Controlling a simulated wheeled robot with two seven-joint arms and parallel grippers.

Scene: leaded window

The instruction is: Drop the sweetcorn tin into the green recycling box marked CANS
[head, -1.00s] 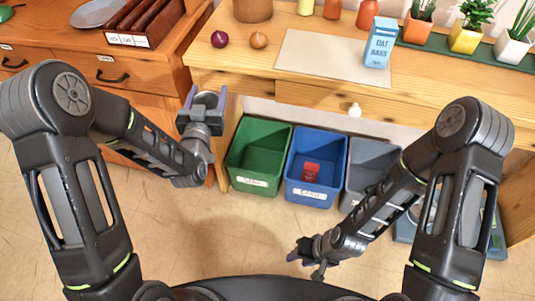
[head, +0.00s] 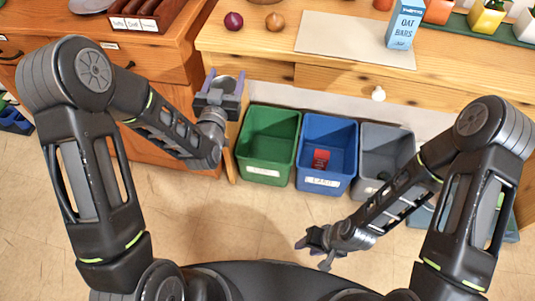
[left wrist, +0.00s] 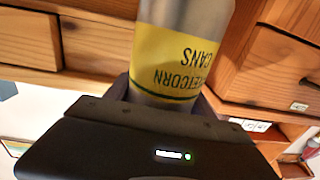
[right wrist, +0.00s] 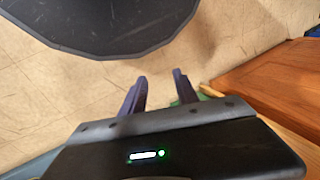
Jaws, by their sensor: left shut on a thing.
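The sweetcorn tin (left wrist: 183,50) has a yellow label reading "SWEETCORN CANS", upside down in the left wrist view. My left gripper (head: 222,82) is shut on it; only the tin's round top shows between the fingers in the head view. The gripper is in front of the wooden bench, up and to the left of the green box in the picture. The green recycling box (head: 268,137) stands on the floor; its front label is too small to read. My right gripper (head: 317,243) is open and empty over the floor; its spread fingers also show in the right wrist view (right wrist: 157,88).
A blue box (head: 327,145) with a red thing (head: 320,159) inside and a grey box (head: 385,150) with a dark item stand right of the green box. Floor in front is clear.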

